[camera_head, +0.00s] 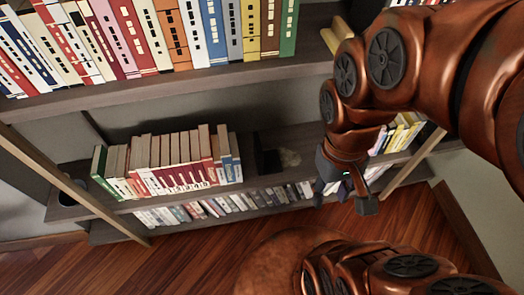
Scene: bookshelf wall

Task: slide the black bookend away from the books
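The black bookend (268,160) stands on the middle shelf (250,188), just right of the row of books (170,165). It is dark and small in the picture, and a narrow gap seems to lie between it and the last blue book (234,158). My gripper (343,201) is right of the bookend, in front of the shelves and pointing down. Its two dark fingers are spread apart with nothing between them. It does not touch the bookend.
The upper shelf (150,92) holds large colourful books. A lower shelf holds another row of books (225,205). A dark round container (72,185) stands at the left. Wooden floor (215,245) lies in front.

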